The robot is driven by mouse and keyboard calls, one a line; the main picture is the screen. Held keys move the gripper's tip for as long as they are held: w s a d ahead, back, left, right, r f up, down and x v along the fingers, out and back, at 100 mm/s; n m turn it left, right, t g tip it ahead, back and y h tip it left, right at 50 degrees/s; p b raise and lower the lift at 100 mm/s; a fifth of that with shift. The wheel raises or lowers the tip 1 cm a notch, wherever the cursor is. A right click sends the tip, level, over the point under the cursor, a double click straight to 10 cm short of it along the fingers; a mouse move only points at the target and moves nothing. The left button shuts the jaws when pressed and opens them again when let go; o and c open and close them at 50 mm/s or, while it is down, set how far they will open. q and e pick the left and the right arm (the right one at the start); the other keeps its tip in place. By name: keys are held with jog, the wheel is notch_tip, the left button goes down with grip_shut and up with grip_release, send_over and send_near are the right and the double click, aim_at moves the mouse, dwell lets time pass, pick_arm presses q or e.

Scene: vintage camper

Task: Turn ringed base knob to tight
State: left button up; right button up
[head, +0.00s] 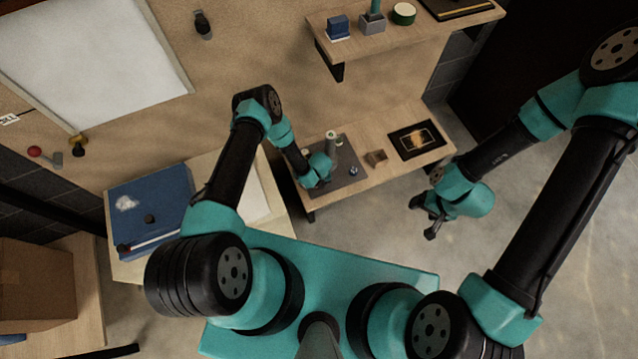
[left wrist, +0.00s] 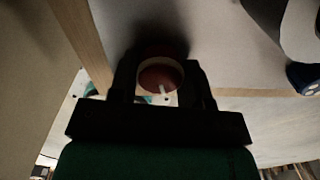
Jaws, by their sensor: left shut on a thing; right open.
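The ringed base knob (left wrist: 160,78) shows in the left wrist view as a dark red round face inside a pale ring, with a short white mark at its lower part. My left gripper (left wrist: 162,82) is shut on it, one dark finger on either side. In the head view my left gripper (head: 306,176) is low over the grey mat (head: 345,183) on the bench, and the knob is hidden there. My right gripper (head: 425,219) is open and empty over the floor, right of the bench.
A pale cylinder (head: 330,137) stands behind my left gripper, and a small blue item (head: 353,170) lies to its right. A small brown block (head: 376,158) and a dark framed panel (head: 417,140) are farther right. A shelf (head: 400,32) hangs above.

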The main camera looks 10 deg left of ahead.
dwell(0.5)
pick_arm(q)
jog(key=o, duration=0.9)
jog(key=shift+o, duration=0.2)
jog(key=shift+r, duration=0.1)
notch_tip(320, 180, up, 17)
jog(key=shift+r, duration=0.15)
dwell(0.3)
